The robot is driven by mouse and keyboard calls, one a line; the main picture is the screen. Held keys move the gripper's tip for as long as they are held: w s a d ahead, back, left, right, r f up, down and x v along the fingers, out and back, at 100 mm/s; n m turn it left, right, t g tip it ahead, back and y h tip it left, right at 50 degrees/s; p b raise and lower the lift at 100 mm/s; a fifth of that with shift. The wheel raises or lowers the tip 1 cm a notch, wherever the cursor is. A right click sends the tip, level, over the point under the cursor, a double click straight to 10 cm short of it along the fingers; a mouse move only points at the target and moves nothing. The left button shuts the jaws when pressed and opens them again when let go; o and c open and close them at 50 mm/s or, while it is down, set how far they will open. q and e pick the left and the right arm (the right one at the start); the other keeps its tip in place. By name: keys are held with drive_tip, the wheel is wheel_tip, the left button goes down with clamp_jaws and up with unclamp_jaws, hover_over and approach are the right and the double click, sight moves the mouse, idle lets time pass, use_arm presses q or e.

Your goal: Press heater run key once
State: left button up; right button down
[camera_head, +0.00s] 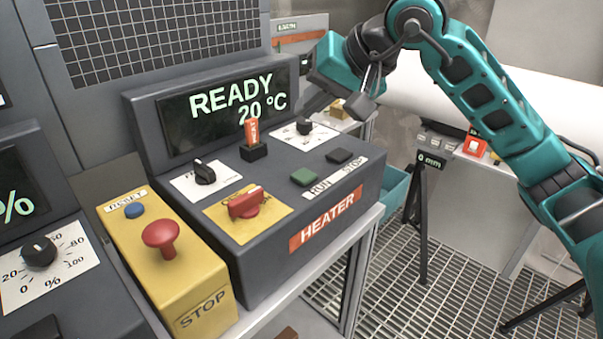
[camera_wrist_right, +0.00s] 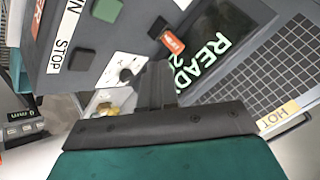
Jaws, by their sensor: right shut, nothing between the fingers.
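The heater console (camera_head: 270,210) is a dark grey box with a sloped panel and an orange HEATER label. Its green run key (camera_head: 303,178) sits above the word RUN, left of the dark stop key (camera_head: 340,156). The run key also shows at the top edge of the right wrist view (camera_wrist_right: 107,10). My right gripper (camera_head: 308,108) is shut and empty. Its fingers are above the back right of the panel, by the display's right end, behind and apart from the run key. My left gripper is not in view.
The display (camera_head: 225,105) reads READY 20 °C. The panel carries a red-handled switch (camera_head: 246,202), a black knob (camera_head: 204,172), an orange-tagged piece (camera_head: 252,137) and a back dial (camera_head: 304,126). A yellow STOP box (camera_head: 165,255) with a red button stands left. Grated floor lies right.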

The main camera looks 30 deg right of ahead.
drive_tip(key=b, duration=0.5)
hover_over(309, 176)
wheel_tip(309, 176, down, 8)
drive_tip(key=shift+r, duration=0.1)
drive_tip(key=shift+f, duration=0.55)
idle(0.5)
idle(0.9)
drive_tip(key=shift+f+b, duration=0.4)
drive_tip(key=shift+b, duration=0.35)
